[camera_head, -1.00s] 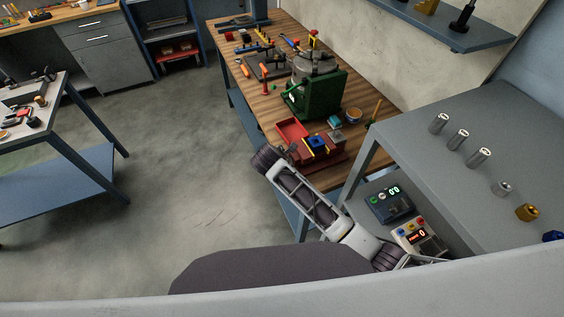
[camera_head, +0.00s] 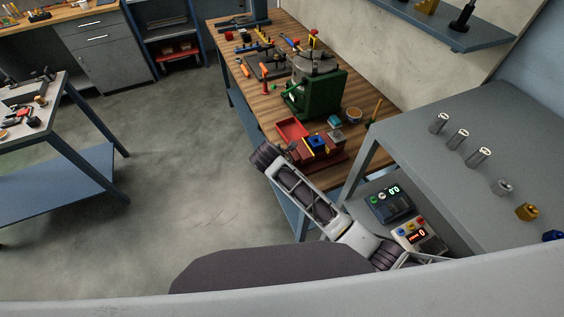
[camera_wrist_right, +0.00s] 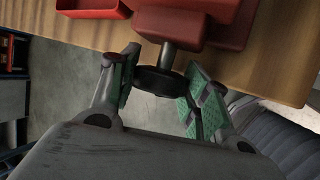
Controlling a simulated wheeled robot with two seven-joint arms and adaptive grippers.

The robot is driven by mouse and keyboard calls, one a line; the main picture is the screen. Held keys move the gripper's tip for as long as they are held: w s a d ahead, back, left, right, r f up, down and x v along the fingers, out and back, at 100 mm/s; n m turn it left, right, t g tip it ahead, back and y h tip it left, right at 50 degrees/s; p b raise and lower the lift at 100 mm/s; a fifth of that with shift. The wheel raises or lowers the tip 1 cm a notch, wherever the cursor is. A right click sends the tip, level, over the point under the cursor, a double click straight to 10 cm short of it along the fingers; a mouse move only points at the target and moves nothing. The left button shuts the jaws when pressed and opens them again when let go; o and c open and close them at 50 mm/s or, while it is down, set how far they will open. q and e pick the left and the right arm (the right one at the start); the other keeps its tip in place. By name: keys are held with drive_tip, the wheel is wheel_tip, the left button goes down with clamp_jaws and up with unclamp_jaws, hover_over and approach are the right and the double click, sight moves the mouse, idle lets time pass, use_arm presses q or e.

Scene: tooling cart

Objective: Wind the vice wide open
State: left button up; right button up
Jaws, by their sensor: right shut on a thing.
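The red vice (camera_head: 324,161) stands at the near end of the wooden bench, with a blue block (camera_head: 318,142) at its top. In the right wrist view the vice's red body (camera_wrist_right: 222,32) is at the top, and a short shaft leads from it to a round black handle (camera_wrist_right: 158,80). My right gripper (camera_wrist_right: 160,84) has its green-padded fingers on either side of this handle and is shut on it. In the head view my right arm reaches to the vice's front; the grip itself is not clear there. The jaw gap is too small to judge. My left gripper is not in view.
A red tray (camera_head: 291,130) lies beside the vice. A green machine (camera_head: 318,95) stands behind it, with tools farther along the bench (camera_head: 262,97). A grey table (camera_head: 415,130) with metal parts stands at the right.

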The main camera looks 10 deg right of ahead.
drive_tip(key=shift+g, duration=0.3)
drive_tip(key=shift+w+a+r+g+h, duration=0.1)
drive_tip(key=shift+g+h, duration=0.2)
drive_tip(key=shift+g, duration=0.4)
drive_tip(key=shift+n+g+h, duration=0.6)
drive_tip(key=shift+g, duration=1.2)
drive_tip(key=shift+g, duration=0.3)
drive_tip(key=shift+w, duration=0.1)
drive_tip(key=o, duration=1)
drive_tip(key=shift+m+t+y, duration=0.3)
drive_tip(key=shift+t+y, duration=0.1)
drive_tip(key=shift+t, duration=1)
